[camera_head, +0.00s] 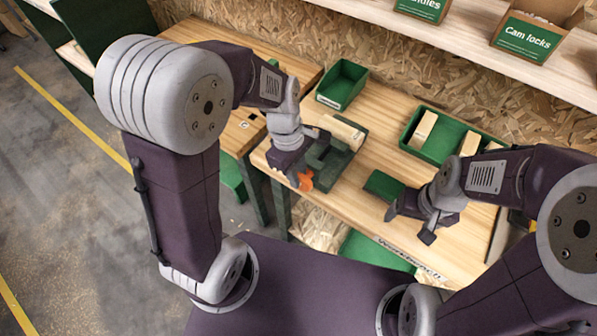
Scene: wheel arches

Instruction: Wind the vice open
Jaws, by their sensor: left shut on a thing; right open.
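The vice (333,158) is dark green and sits at the left end of the wooden workbench (375,205). A pale wooden block (343,131) lies at its back. An orange part (305,180), which looks like the vice's handle, shows at the vice's front. My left gripper (296,178) reaches down to the orange part and is shut on it; its fingers are partly hidden by my wrist. My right gripper (409,226) is open over the front right of the workbench, apart from the vice.
A green bin (342,84) stands behind the vice. A green tray (436,136) with pale wooden blocks stands at the back right. A small green object (384,186) lies left of my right gripper. A shelf with a "Cam locks" box (527,40) runs above.

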